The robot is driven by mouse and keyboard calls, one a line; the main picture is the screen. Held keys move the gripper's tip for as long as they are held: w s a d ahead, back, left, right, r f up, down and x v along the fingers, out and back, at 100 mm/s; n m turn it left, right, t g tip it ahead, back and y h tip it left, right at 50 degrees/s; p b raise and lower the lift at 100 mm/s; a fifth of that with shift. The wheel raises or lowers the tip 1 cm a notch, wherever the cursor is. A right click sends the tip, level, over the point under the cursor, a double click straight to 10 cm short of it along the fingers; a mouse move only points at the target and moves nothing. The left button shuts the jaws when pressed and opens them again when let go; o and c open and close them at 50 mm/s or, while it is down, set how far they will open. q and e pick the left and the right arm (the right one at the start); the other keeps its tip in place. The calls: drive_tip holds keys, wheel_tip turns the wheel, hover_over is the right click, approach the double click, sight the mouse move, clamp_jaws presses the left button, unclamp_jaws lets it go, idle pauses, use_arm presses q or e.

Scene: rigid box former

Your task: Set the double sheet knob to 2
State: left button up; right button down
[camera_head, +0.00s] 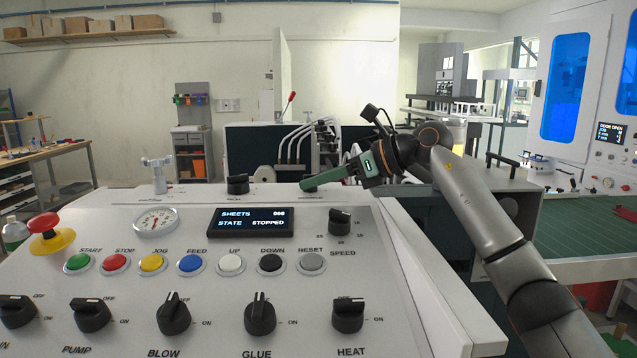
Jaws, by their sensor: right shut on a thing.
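The control panel (190,235) fills the lower left. On its narrow top ledge, a black knob is mostly hidden behind my right gripper's fingertips, with a small label under it too small to read; I take it as the double sheet knob (311,190). My right gripper (308,184), with green fingers, reaches in from the right and is shut on this knob. The knob's pointer and scale are covered, so its setting cannot be read. My left gripper is not in view.
Another black knob (238,184) stands left on the same ledge, beside a small metal valve (157,175). Below are a gauge (155,221), a display (251,222) reading SHEETS 006, STATE STOPPED, a speed knob (340,221), several push buttons and an emergency stop (46,228).

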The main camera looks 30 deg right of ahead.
drive_tip(key=shift+s+a+m+t+h, duration=0.1)
drive_tip(key=shift+m+t+h, duration=0.65)
drive_tip(key=shift+m, duration=0.25)
drive_tip(key=c, duration=0.6)
unclamp_jaws()
drive_tip(key=b+v, duration=0.2)
drive_tip(key=v, duration=1)
drive_tip(key=shift+s+r, duration=0.2)
drive_tip(key=shift+r, duration=0.05)
